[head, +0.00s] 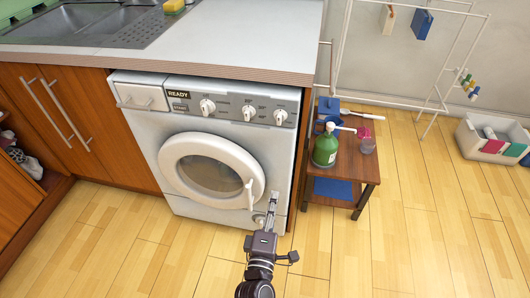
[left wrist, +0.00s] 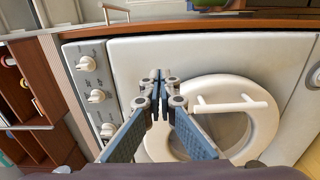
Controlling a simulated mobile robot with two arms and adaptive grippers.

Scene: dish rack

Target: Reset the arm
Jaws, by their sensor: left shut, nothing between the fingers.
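My left gripper (head: 272,205) is in front of the lower right of the washing machine (head: 137,119). Its fingers (left wrist: 160,78) are shut together and empty in the left wrist view. The round white door (head: 173,153) of the machine looks closed, and its handle (head: 250,195) is just to the left of the gripper in the head view. In the left wrist view the door (left wrist: 272,124) and its handle (left wrist: 232,104) lie to the right of the fingers, with no clear contact. My right gripper is in neither view.
The countertop (head: 240,38) with the sink (head: 60,28) overhangs the machine. A small wooden table (head: 352,168) with a green bottle (head: 326,152) stands close on the right. A drying rack (head: 383,101) and a bin (head: 468,144) are further right. The floor in front is free.

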